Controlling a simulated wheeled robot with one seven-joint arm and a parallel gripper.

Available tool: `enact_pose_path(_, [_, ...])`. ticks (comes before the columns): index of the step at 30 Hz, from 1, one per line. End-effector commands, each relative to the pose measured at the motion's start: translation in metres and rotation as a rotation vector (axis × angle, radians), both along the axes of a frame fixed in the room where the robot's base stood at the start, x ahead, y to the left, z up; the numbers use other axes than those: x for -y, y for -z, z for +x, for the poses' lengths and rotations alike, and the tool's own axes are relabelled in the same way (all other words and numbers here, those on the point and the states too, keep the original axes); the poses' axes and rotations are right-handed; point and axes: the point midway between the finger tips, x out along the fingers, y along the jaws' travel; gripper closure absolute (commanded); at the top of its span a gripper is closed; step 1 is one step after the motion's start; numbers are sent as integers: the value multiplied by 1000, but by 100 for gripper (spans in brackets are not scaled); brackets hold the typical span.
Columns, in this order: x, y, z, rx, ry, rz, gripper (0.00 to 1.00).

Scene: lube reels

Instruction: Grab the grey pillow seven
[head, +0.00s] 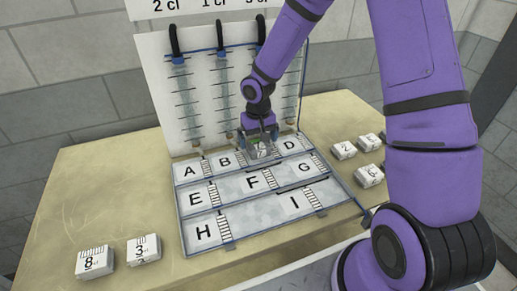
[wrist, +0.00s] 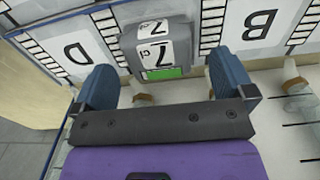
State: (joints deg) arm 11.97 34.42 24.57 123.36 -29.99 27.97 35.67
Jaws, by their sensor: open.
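The grey pillow seven (wrist: 186,58) is a grey block with white labels marked 7 and a green patch. In the wrist view it sits at the top centre, between the panels marked D and B. In the head view the block (head: 261,151) is small and partly hidden under my gripper (head: 260,133), in the top row of the lettered board. In the wrist view my gripper (wrist: 162,68) has its two blue fingers apart, one on each side of the block's near end. Gaps show on both sides, and no contact is visible.
The lettered tray board (head: 262,215) lies on a yellowish table (head: 80,195). A white upright panel (head: 160,85) with hanging tubes stands behind. White numbered blocks 8 (head: 95,264) and 3 (head: 144,249) sit at left. Several more blocks (head: 344,150) sit at right, near my arm.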

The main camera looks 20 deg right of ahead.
Motion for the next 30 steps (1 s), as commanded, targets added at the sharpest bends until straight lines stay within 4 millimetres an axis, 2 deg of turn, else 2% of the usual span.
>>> enact_pose_path(3, [2, 19, -3, -4, -1, 0, 0])
enact_pose_path(7, [2, 31, -2, 0, 0, 0, 0])
enact_pose_path(16, [2, 35, -2, 1, 1, -1, 0])
enact_pose_path(22, [2, 34, -2, 1, 1, -1, 46])
enact_pose_path(24, [2, 34, -2, 1, 1, -1, 51])
enact_pose_path(30, [2, 34, -2, 2, 1, -1, 51])
